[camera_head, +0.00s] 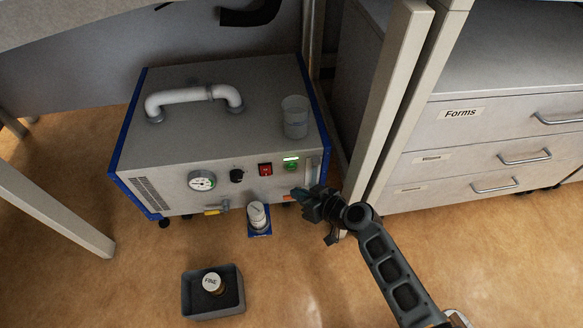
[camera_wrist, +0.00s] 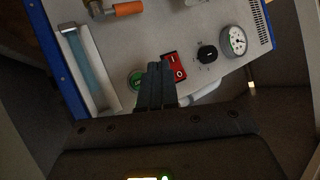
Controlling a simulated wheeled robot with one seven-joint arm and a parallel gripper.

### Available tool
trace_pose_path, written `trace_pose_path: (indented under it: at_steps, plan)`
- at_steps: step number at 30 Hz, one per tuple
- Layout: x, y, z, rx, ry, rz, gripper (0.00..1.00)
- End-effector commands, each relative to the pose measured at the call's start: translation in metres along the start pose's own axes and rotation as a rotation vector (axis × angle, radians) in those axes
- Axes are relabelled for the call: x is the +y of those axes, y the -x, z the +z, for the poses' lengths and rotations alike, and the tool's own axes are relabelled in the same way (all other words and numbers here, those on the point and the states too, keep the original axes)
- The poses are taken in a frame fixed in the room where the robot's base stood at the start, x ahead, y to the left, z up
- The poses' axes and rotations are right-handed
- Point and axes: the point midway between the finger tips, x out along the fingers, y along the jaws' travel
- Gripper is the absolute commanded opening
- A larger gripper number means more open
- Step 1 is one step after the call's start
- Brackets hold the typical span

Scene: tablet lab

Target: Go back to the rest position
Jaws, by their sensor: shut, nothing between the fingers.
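My gripper (camera_head: 298,194) is shut and empty in the head view, close to the front panel of a grey machine with blue edges (camera_head: 232,88). In the wrist view my gripper (camera_wrist: 160,70) shows its closed fingers in front of the panel, between a green button (camera_wrist: 137,78) and a red switch (camera_wrist: 174,66). The green button (camera_head: 291,166) also shows in the head view, just above the fingertips, below a lit green indicator (camera_head: 291,159). I cannot tell whether the fingers touch the panel.
A clear beaker (camera_head: 295,117) stands on the machine. A white-capped container (camera_head: 257,215) stands on a blue mat before it. A grey tray (camera_head: 190,301) on the floor holds a labelled jar (camera_head: 212,283).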

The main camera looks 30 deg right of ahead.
Motion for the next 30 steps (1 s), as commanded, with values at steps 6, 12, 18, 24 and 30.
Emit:
trace_pose_path:
  at_steps: [6,12,18,24,30]
  plan:
    - [0.000,0.000,0.000,0.000,0.000,0.000,0.00]
    - [0.000,0.000,0.000,0.000,0.000,0.000,0.00]
    - [0.000,0.001,0.001,-0.001,0.000,0.001,0.00]
    - [-0.013,0.029,0.030,-0.020,-0.008,0.046,0.00]
    - [-0.036,0.100,0.069,-0.028,-0.016,0.150,0.00]
